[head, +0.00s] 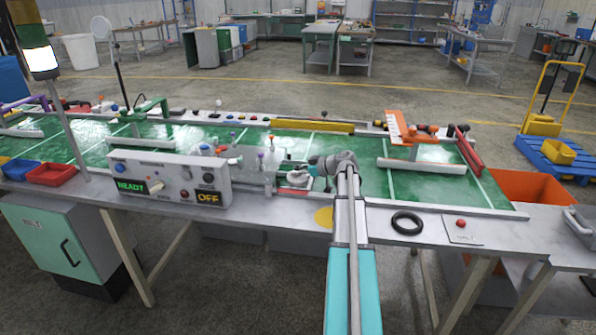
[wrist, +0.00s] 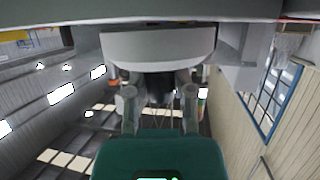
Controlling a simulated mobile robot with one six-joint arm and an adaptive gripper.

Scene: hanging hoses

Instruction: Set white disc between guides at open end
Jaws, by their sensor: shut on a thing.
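My gripper (head: 308,175) is over the near middle of the green table surface (head: 255,140), right of the control box. In the wrist view, my gripper's two fingers (wrist: 160,95) reach to a white disc (wrist: 158,45) and are shut on it. The disc's pale rounded side shows just beyond the fingertips, close to a grey edge across the top of the picture. In the head view a small whitish shape by the gripper, probably the disc (head: 297,178), is partly hidden. I cannot tell which rails are the guides, or whether the disc touches the surface.
A control box (head: 168,178) reading READY and OFF stands at the near edge. Small bottles (head: 262,165) stand close left of my gripper. A white rail (head: 425,165) and an orange piece (head: 408,130) are to the right. A black ring (head: 407,222) lies on the front ledge.

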